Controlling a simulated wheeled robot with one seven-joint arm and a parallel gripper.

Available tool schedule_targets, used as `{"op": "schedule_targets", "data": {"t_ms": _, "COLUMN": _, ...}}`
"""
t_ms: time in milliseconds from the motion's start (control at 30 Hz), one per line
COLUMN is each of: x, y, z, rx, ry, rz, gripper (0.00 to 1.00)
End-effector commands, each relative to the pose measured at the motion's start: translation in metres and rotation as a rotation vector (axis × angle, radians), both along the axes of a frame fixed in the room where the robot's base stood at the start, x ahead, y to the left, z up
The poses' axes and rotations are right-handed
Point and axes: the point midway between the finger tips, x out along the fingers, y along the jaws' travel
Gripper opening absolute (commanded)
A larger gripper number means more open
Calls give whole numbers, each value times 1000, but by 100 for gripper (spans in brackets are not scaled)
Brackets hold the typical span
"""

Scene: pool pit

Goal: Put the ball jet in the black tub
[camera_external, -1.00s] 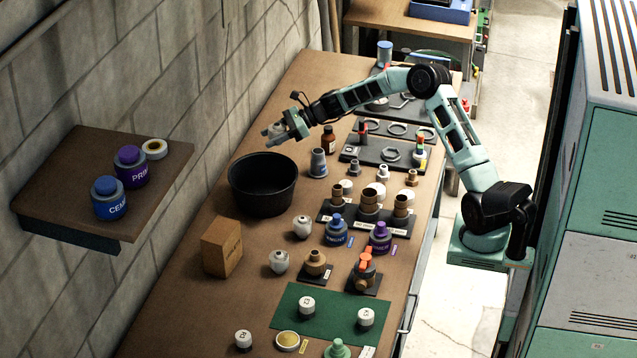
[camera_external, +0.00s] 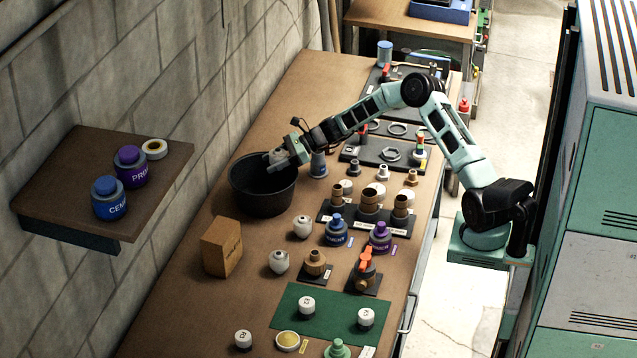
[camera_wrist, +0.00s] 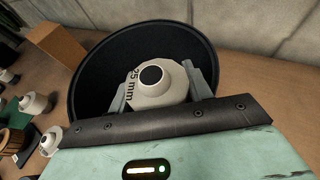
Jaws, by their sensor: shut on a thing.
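The black tub (camera_external: 262,197) stands on the bench near the wall. In the wrist view its dark rim (camera_wrist: 88,62) surrounds the gripper's fingers. My gripper (camera_external: 277,160) is over the tub's opening, with its fingertips at about rim height. It is shut on a pale ball jet (camera_wrist: 157,84) with a dark round hole and the marking "25 mm". The jet sits between the two grey fingers and appears above the tub's floor. Other whitish fittings, which look similar, stand on the bench (camera_external: 302,227) and (camera_external: 279,262).
A cardboard box (camera_external: 222,247) stands in front of the tub. A grey tapered fitting (camera_external: 318,164) stands close to its right. Black racks with fittings (camera_external: 365,212) and blue and purple cans lie to the right. A wall shelf (camera_external: 60,200) is at left.

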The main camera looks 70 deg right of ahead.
Motion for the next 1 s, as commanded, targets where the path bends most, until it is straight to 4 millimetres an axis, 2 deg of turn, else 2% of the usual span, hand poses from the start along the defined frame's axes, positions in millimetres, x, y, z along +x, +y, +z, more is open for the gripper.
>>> {"op": "schedule_targets", "data": {"t_ms": 467, "x": 0, "y": 0, "z": -12, "rx": 0, "ry": 1, "rz": 0, "gripper": 27}}
{"op": "schedule_targets", "data": {"t_ms": 500, "x": 0, "y": 0, "z": -13, "rx": 0, "ry": 2, "rz": 0, "gripper": 58}}
{"op": "schedule_targets", "data": {"t_ms": 567, "x": -1, "y": 0, "z": -13, "rx": 1, "ry": 3, "rz": -1, "gripper": 71}}
{"op": "schedule_targets", "data": {"t_ms": 833, "x": -1, "y": -1, "z": -13, "rx": -1, "ry": 5, "rz": -2, "gripper": 71}}
{"op": "schedule_targets", "data": {"t_ms": 1000, "x": -3, "y": -4, "z": 3, "rx": -3, "ry": 4, "rz": -3, "gripper": 71}}
